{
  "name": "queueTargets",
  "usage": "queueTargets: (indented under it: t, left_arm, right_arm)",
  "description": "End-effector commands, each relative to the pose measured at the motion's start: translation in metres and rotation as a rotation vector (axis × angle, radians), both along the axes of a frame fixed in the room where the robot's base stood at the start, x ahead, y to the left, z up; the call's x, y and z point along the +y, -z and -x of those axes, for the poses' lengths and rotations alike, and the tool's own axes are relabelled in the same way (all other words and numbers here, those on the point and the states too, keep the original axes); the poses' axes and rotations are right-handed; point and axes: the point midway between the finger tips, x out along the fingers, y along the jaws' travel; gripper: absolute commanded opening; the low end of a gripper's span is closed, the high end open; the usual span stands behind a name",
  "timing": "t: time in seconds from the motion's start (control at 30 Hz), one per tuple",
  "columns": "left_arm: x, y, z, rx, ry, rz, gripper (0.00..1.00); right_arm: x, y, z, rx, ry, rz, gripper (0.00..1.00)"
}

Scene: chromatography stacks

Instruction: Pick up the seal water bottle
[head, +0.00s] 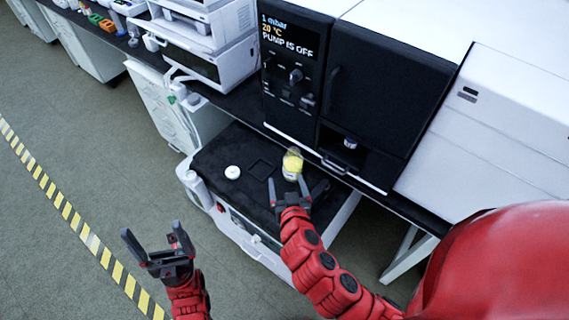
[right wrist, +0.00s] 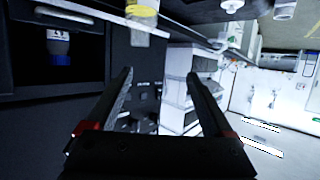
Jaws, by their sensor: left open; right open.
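A bottle with yellow contents or a yellow band (head: 292,163) stands at the back of the black cart top, below the black pump unit. I cannot read a label on it, so I cannot confirm it is the seal water bottle. My right gripper (head: 296,188) is open and empty, just in front of this bottle. In the right wrist view the bottle (right wrist: 141,14) shows at the top edge, beyond the open fingers and partly cut off. My left gripper (head: 152,240) is open and empty, over the floor left of the cart.
A white round item (head: 232,172) sits on the cart top (head: 215,155), left of a square recess. A small capped bottle (head: 350,143) stands in the black unit's niche; it appears blue in the wrist view (right wrist: 58,45). White instruments (head: 215,50) stand on the bench behind.

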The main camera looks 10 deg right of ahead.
Motion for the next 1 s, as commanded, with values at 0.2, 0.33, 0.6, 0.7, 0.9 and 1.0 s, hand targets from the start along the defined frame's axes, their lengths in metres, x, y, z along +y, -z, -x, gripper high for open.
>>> queueTargets:
  t: [0.2, 0.33, 0.6, 0.7, 0.9, 1.0]
  left_arm:
    - [0.000, 0.003, 0.000, 0.000, 0.000, 0.000, 0.92]
    - [0.000, 0.020, 0.000, 0.000, 0.000, 0.000, 0.92]
    - [0.000, 0.065, 0.000, 0.000, 0.000, 0.000, 0.92]
    - [0.000, 0.055, 0.000, 0.000, 0.000, 0.000, 0.92]
    - [0.000, 0.049, 0.000, 0.000, 0.000, 0.000, 0.92]
    - [0.000, 0.048, 0.000, 0.000, 0.000, 0.000, 0.92]
  right_arm:
    - [-0.026, 0.001, 0.016, 0.044, 0.145, -0.010, 0.86]
    - [-0.031, 0.010, 0.005, 0.042, 0.162, -0.013, 0.86]
    - [-0.045, 0.032, -0.044, 0.041, 0.160, -0.008, 0.86]
    - [-0.048, 0.030, -0.060, 0.046, 0.158, -0.008, 0.86]
    - [-0.054, 0.042, -0.083, 0.048, 0.156, -0.008, 0.86]
    - [-0.055, 0.045, -0.089, 0.046, 0.153, -0.011, 0.86]
